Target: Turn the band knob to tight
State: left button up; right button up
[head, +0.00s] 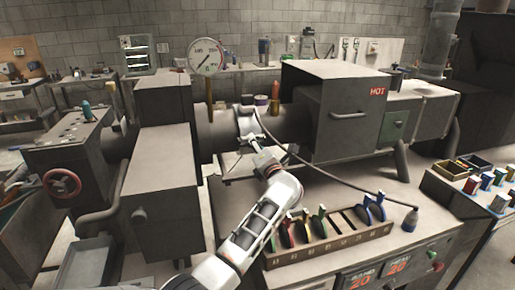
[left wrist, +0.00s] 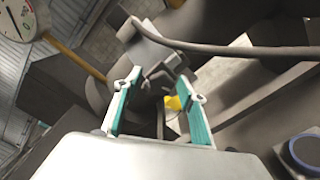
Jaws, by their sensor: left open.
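My left gripper (left wrist: 160,77) is open, its two teal-padded fingers apart in the left wrist view. A small dark grey, angular part (left wrist: 165,70), possibly the band knob, shows between and just beyond the fingertips; I cannot tell whether they touch it. A yellow piece (left wrist: 173,103) shows below it. In the head view the left gripper (head: 250,128) is at the front of the grey horizontal tube (head: 288,122), between the grey housing and the HOT box. The knob's pointer or marking cannot be made out. The right gripper is in neither view.
A round dial gauge (head: 206,56) stands on a yellow stem above the tube. The HOT box (head: 345,115) is to the right. A dark hose (head: 330,174) curves across the bench to the right. A slotted rack (head: 330,247) with coloured tools lies in front.

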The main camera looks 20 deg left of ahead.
pick_arm(q)
notch_tip(320, 180, up, 10)
jog(key=shift+f, duration=0.15)
dwell(0.4)
